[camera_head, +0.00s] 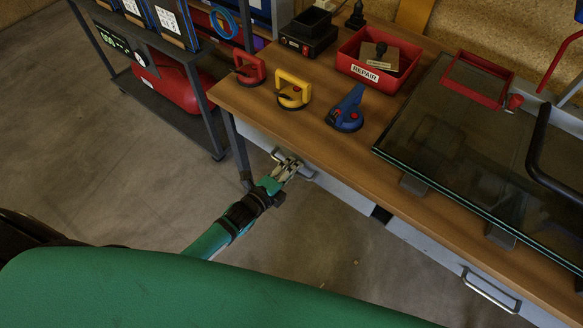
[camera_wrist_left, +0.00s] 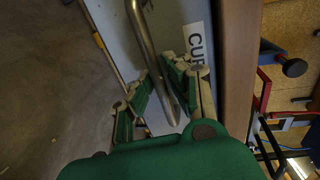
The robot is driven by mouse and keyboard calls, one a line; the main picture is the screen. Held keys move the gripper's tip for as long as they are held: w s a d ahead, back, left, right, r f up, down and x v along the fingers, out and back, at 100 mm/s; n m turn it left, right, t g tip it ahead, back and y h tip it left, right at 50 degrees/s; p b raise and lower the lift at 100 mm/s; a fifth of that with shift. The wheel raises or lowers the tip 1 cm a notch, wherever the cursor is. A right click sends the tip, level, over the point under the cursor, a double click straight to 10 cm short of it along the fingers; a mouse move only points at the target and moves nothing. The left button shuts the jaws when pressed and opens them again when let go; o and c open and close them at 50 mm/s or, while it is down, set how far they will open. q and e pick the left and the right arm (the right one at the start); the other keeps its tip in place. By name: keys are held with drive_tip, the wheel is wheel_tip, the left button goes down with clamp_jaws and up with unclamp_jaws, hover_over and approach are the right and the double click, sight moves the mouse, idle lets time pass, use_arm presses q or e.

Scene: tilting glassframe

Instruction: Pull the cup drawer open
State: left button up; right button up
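The cup drawer (camera_head: 335,188) is a grey front under the left part of the wooden workbench, and it looks flush with the bench edge. In the left wrist view its front (camera_wrist_left: 112,30) carries a white label (camera_wrist_left: 196,45) whose visible letters begin "CU". Its metal bar handle (camera_wrist_left: 143,32) runs between the fingers of my left gripper (camera_wrist_left: 156,68). The fingers are spread, one on each side of the bar; whether they touch it I cannot tell. The head view shows this gripper (camera_head: 285,168) at the handle, partly covering it. My right gripper is not in view.
Red (camera_head: 249,68), yellow (camera_head: 292,91) and blue (camera_head: 346,110) suction lifters stand on the workbench (camera_head: 300,125). A glass pane (camera_head: 440,130) lies at right. Another drawer with a handle (camera_head: 490,290) is at lower right. Open floor (camera_head: 330,245) lies before the cup drawer.

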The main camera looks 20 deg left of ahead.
use_arm(q)
clamp_jaws()
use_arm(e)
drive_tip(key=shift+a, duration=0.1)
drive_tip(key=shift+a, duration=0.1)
use_arm(q)
drive_tip(key=f+p+v, duration=0.2)
drive_tip(key=f+v, duration=0.1)
drive_tip(key=v, duration=1.1)
drive_tip(key=s+f+p+v, duration=0.1)
drive_tip(key=f+p+v, duration=0.2)
drive_tip(key=v, duration=1.2)
drive_tip(key=shift+s+a, duration=0.3)
drive_tip(key=shift+s, duration=0.1)
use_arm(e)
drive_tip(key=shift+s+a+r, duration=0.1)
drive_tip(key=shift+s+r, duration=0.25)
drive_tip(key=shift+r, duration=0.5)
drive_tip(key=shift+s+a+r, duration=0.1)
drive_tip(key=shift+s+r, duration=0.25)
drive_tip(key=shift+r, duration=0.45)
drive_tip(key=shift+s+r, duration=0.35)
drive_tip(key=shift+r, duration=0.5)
